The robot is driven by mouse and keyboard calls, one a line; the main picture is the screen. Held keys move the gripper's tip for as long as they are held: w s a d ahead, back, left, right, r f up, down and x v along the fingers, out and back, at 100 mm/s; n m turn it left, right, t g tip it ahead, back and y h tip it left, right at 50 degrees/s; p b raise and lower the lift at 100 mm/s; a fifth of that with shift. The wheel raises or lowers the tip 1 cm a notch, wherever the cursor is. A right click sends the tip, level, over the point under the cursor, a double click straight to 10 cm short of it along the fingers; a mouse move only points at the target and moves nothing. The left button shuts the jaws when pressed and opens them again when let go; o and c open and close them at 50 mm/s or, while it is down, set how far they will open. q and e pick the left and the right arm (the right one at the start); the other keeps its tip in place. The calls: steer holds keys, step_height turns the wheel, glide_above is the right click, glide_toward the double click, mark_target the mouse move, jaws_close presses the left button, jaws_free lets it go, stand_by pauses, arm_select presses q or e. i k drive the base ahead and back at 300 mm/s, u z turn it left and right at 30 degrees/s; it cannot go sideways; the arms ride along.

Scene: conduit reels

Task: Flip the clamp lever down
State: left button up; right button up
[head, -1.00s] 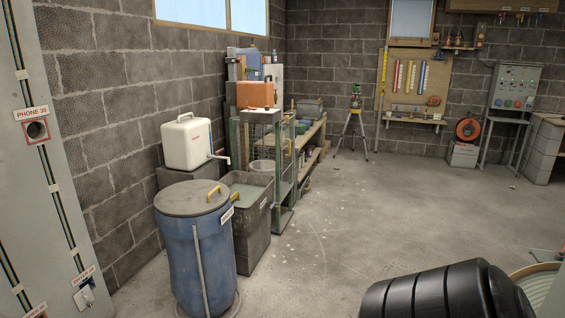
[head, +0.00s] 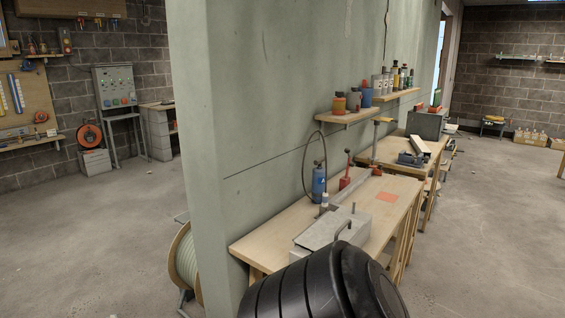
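A small red device (head: 346,178) with an upright lever stands on a wooden workbench (head: 388,212) against the green wall. It may carry the clamp lever, but it is too small to tell. A taller tool with a yellow top (head: 383,120) stands further back and could also be a clamp. Neither gripper is in view.
A black ribbed body (head: 320,285) at the bottom hides part of the bench's near end. A blue bottle (head: 319,182) and an orange sheet (head: 387,197) are on the bench. A cable reel (head: 186,265) stands beyond the wall's edge. Floor at right (head: 480,240) is clear.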

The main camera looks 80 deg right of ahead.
mark_target(347, 150)
steer(key=i, duration=2.2)
steer(key=z, duration=3.95)
steer(key=i, duration=1.65)
steer(key=u, duration=0.05)
